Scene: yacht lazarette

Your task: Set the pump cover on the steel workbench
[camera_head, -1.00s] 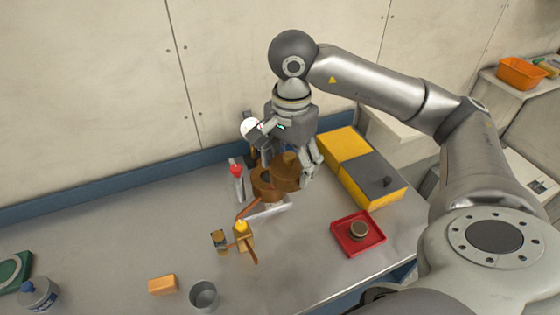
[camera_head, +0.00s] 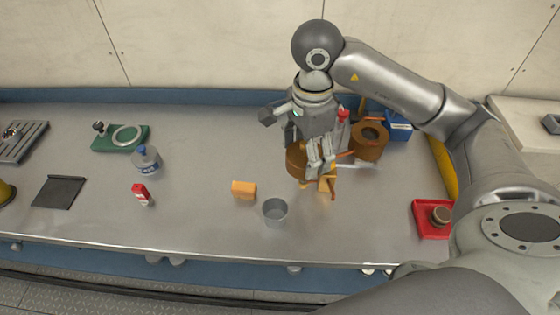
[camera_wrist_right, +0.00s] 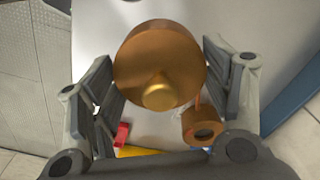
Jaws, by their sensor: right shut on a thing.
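The pump cover (camera_head: 297,160) is a round bronze-brown piece. The right wrist view shows its disc (camera_wrist_right: 150,50) with a raised brass boss. My right gripper (camera_head: 318,168) is shut on it, with a finger on each side, and partly hides it in the head view. The steel workbench (camera_head: 215,155) is the long grey top below. The cover is in front of and left of the brown pump body (camera_head: 369,141), which has a dark round opening and also shows in the right wrist view (camera_wrist_right: 203,128). Any gap between cover and bench is hard to tell. My left gripper is not in view.
A yellow-orange block (camera_head: 244,189) and a grey metal cup (camera_head: 275,212) stand near the cover. A brass fitting (camera_head: 327,184) is close below the gripper. A red tray (camera_head: 428,228) is at right.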

